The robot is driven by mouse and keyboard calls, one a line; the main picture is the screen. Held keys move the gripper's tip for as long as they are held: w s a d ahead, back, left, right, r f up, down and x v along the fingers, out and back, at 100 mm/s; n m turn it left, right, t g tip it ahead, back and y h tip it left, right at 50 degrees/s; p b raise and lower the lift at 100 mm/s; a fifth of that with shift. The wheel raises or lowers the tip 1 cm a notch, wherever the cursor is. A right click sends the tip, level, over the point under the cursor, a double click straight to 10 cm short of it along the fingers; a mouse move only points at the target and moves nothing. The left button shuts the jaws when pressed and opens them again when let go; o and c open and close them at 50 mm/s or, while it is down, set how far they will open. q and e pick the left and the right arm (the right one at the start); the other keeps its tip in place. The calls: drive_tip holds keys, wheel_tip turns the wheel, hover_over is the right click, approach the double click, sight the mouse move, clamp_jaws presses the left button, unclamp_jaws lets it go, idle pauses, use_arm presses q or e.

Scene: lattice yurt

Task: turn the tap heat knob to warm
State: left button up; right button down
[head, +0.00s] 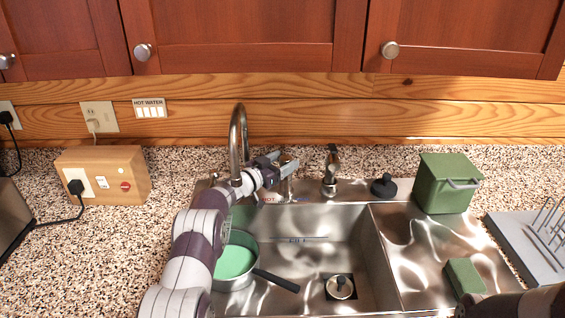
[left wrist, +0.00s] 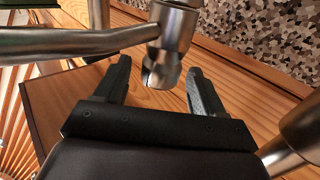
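The tap has a tall arched metal spout (head: 238,135) behind the sink. Its heat knob (head: 287,188) is a metal post right of the spout, with a HOT label near its foot; my left gripper partly covers it. My left gripper (head: 283,163) is at the upper part of this knob. In the left wrist view, the two dark fingers of my left gripper (left wrist: 158,78) are apart, and the metal knob end (left wrist: 165,55) lies between them, with gaps at both sides. A metal bar runs left from it. The knob's exact setting cannot be read. My right gripper does not show.
The steel sink (head: 335,220) holds a pot (head: 238,262) with green inside and a drain plug (head: 341,287). A soap dispenser (head: 331,170), black stopper (head: 383,186) and green box (head: 446,183) stand right of the knob. A wooden switch box (head: 105,174) stands left.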

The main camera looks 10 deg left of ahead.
use_arm(q)
drive_tip(key=b+v, duration=0.2)
drive_tip(key=v, duration=1)
drive_tip(key=shift+s+a, duration=0.15)
drive_tip(key=shift+s, duration=0.15)
